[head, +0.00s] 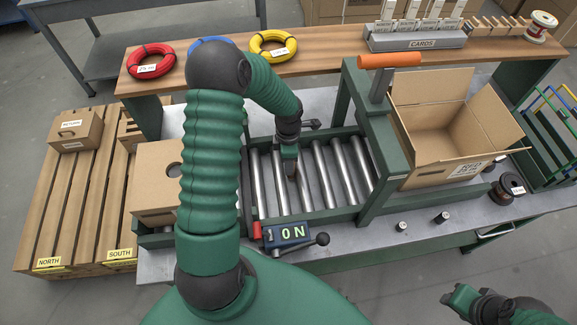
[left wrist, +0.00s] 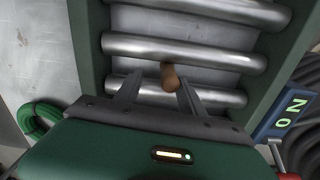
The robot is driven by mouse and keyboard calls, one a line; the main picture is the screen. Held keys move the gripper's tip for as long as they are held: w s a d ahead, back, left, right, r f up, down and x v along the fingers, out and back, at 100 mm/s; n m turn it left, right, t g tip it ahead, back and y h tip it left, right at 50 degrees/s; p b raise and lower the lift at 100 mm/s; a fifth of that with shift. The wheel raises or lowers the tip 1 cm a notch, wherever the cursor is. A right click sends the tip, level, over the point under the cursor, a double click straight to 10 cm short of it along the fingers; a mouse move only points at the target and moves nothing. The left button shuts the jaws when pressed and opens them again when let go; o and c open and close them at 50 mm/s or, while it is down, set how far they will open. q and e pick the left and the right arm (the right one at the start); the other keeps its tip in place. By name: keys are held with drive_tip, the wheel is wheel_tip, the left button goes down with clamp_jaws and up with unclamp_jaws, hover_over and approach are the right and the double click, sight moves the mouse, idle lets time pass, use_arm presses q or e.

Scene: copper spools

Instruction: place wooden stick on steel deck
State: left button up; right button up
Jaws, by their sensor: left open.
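The wooden stick (left wrist: 170,79) shows end-on as a short brown peg in the left wrist view, at the conveyor rollers. My left gripper (left wrist: 160,80) is open, with one finger on each side of the stick; I cannot tell whether either finger touches it. In the head view my left gripper (head: 290,160) points down over the rollers, and the stick is mostly hidden there. The steel deck (head: 375,238) is the grey metal top around the conveyor, with bare room in front. My right gripper (head: 462,298) is at the lower right, away from the deck; its jaw opening is unclear.
The roller conveyor (head: 345,170) has green side rails. A green frame with an orange handle (head: 390,60) stands over it, beside an open carton (head: 440,130). An ON switch box (head: 288,234) with a lever, small metal cylinders (head: 401,226) and a dark spool (head: 509,186) are near the front.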

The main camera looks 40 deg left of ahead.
use_arm(q)
drive_tip(key=shift+d+f, duration=0.15)
drive_tip(key=shift+f, duration=0.4)
drive_tip(key=shift+d, duration=0.3)
drive_tip(key=shift+w+d+r, duration=0.1)
drive_tip(key=shift+d, duration=0.6)
drive_tip(key=shift+c, duration=2.6)
drive_tip(key=shift+a, duration=0.5)
drive_tip(key=c, duration=0.5)
drive_tip(key=shift+a, duration=0.2)
clamp_jaws()
drive_tip(key=shift+d, duration=0.1)
use_arm(e)
drive_tip(key=shift+s+d, duration=0.1)
drive_tip(key=shift+d, duration=0.5)
